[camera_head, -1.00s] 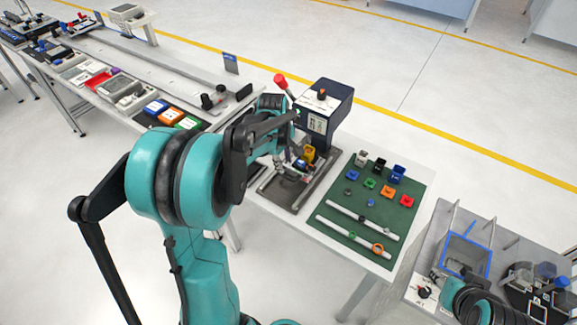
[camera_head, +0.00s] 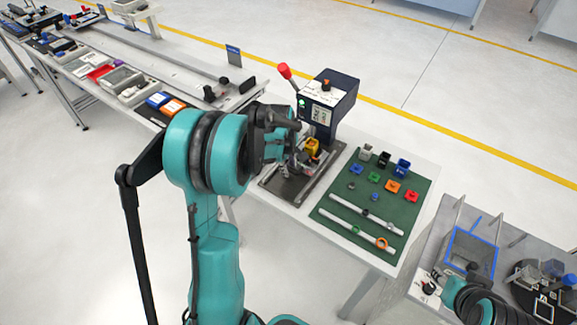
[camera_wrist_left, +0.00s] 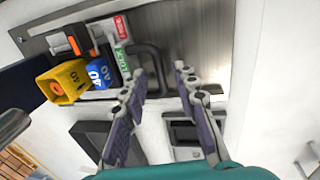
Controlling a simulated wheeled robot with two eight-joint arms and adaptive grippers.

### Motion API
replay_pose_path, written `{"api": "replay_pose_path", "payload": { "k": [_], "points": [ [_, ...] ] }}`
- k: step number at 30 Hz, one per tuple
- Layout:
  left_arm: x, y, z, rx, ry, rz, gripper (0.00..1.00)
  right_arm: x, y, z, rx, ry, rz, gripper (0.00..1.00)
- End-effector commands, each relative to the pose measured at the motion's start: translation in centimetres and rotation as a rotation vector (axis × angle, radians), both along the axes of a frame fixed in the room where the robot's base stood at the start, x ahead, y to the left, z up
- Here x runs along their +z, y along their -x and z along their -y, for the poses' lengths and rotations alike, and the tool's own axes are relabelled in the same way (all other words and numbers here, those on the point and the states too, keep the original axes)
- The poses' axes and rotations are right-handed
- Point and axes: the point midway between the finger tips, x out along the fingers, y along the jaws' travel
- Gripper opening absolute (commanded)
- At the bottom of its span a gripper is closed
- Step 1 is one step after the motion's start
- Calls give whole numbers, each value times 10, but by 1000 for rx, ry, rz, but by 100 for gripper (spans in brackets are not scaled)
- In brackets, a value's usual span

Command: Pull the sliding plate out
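The sliding plate is a flat grey metal plate (camera_wrist_left: 190,45) in the left wrist view. It carries a yellow block (camera_wrist_left: 63,84) marked 40, a blue block (camera_wrist_left: 98,73) and a green-and-white labelled piece (camera_wrist_left: 121,60). A dark U-shaped handle (camera_wrist_left: 153,54) stands at its near edge. My left gripper (camera_wrist_left: 161,72) is open, its fingertips on either side of the near end of the handle; contact cannot be told. In the head view my left gripper (camera_head: 297,160) is over the plate area, partly hidden by its own arm. My right gripper is not seen; only part of that arm shows.
A dark press (camera_head: 328,105) with a red-knobbed lever (camera_head: 284,71) stands behind the plate. A green mat (camera_head: 335,225) with several small coloured parts and two white rods lies to the right. A blue-rimmed bin (camera_head: 470,254) is at lower right.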

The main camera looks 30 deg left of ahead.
Motion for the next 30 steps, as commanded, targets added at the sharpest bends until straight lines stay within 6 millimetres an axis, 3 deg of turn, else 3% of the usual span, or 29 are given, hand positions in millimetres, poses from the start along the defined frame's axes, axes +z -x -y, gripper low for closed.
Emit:
{"api": "replay_pose_path", "payload": {
  "k": [1,3,11,14,24,30],
  "points": [
    [0,0,0,0,0,0,12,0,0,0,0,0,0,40],
    [0,0,0,0,0,0,0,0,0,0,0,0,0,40],
    [0,5,-1,0,0,0,0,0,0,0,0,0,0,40],
    [0,22,-2,2,0,-1,0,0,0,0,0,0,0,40],
    [1,111,-9,3,1,0,0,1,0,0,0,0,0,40],
    [0,129,-10,0,0,-1,0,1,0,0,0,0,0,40]
  ]
}}
